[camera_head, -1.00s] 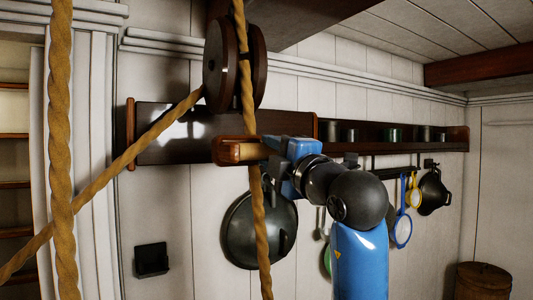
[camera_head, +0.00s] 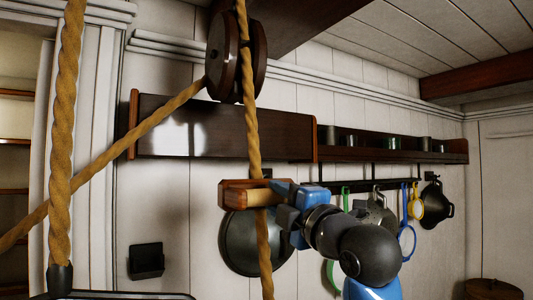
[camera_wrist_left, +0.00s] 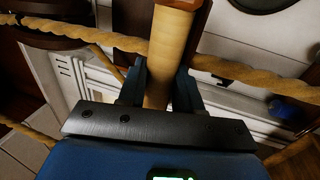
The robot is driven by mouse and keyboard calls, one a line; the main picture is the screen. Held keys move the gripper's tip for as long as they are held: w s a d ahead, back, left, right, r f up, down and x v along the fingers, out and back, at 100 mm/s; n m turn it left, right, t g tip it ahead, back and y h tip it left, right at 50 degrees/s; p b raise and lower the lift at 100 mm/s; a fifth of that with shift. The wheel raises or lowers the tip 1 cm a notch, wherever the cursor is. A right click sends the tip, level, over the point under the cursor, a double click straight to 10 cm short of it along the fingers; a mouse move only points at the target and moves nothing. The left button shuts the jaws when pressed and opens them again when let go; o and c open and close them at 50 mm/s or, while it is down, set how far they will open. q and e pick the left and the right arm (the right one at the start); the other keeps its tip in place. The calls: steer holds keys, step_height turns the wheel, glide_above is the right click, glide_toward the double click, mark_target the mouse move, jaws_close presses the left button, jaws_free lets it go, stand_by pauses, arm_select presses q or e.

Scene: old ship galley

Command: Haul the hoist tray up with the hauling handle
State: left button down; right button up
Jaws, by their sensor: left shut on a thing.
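The hauling handle (camera_head: 236,197) is a tan bar with red-brown wooden ends, on a rope (camera_head: 252,130) running down from a dark wooden pulley block (camera_head: 236,58). My left gripper (camera_head: 275,196) is shut on the handle, in front of the wall. In the left wrist view the handle's tan bar (camera_wrist_left: 170,45) stands between the fingers (camera_wrist_left: 160,80). At lower left a thick rope (camera_head: 64,150) ends in a black fitting (camera_head: 60,279) above a dark rim (camera_head: 130,295), apparently the top of the hoist tray; the rest is below the picture. My right gripper is not in view.
A dark wall shelf (camera_head: 220,128) runs behind the rope. Under it hang a large round pan lid (camera_head: 240,250), a black pan (camera_head: 435,205) and other utensils. A barrel (camera_head: 493,288) stands at lower right. A slanting rope (camera_head: 110,172) crosses the left side.

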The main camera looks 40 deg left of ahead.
arm_select(q)
step_height(320, 180, down, 9)
steer(key=d+b, duration=0.1)
steer(key=b, duration=0.5)
steer(key=shift+d, duration=0.15)
step_height(320, 180, down, 22)
steer(key=d+b, duration=0.2)
steer(key=b, duration=1.6)
steer(key=shift+w, duration=0.35)
steer(key=shift+d+b, duration=0.1)
steer(key=shift+b, duration=0.2)
step_height(320, 180, down, 22)
steer(key=d+b, duration=0.2)
steer(key=b, duration=1.6)
steer(key=shift+w+r, duration=0.15)
steer(key=shift+w, duration=0.2)
